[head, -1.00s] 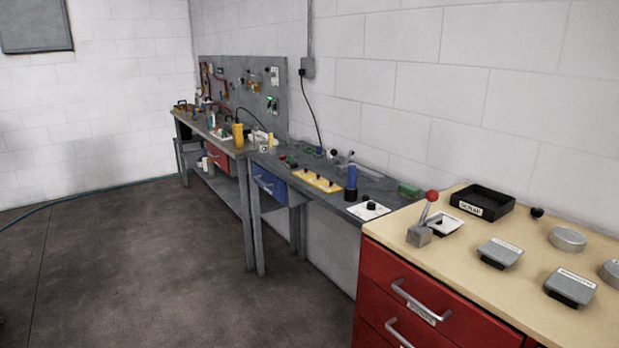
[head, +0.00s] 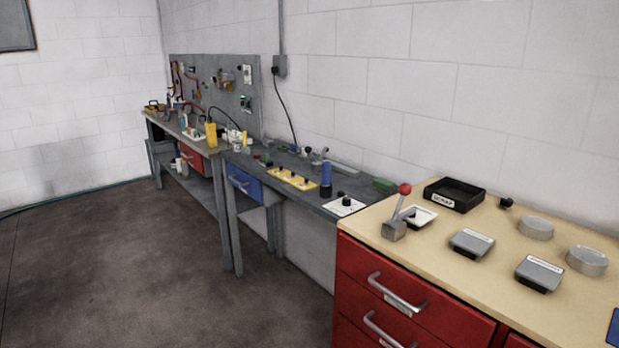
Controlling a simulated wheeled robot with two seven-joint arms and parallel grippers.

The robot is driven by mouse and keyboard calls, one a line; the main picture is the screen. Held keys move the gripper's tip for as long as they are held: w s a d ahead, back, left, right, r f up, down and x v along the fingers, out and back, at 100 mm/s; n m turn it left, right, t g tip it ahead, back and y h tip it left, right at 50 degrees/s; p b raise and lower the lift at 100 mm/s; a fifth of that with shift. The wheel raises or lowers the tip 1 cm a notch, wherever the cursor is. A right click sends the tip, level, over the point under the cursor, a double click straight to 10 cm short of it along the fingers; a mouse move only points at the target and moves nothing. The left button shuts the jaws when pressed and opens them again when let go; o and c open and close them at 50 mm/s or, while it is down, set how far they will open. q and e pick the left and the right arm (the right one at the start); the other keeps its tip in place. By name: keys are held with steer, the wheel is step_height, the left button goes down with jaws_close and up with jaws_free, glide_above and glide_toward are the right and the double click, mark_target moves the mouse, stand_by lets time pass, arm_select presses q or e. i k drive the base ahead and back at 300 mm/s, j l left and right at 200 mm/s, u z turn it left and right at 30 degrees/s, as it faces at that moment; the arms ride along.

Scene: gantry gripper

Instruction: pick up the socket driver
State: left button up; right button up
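I cannot tell for certain which thing is the socket driver. An upright tool with a blue handle and a dark base (head: 326,177) stands on the grey bench (head: 306,199), near that bench's right end; it may be the driver, but it is too small to be sure. Neither of my grippers is in view.
A red drawer cabinet (head: 392,262) with a tan top stands at the right, bearing a red-knobbed lever (head: 398,215), a black tray (head: 454,208) and several grey boxes and discs. A farther bench (head: 174,131) stands below a pegboard (head: 228,77). The floor (head: 120,270) at left is clear.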

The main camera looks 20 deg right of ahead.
mark_target(326, 165)
steer(key=i+j+z, duration=0.3)
steer(key=i, duration=0.35)
steer(key=i+j+z, duration=0.25)
steer(key=i, duration=0.35)
steer(key=i+j+z, duration=0.3)
steer(key=i+j, duration=0.15)
steer(key=i, duration=0.15)
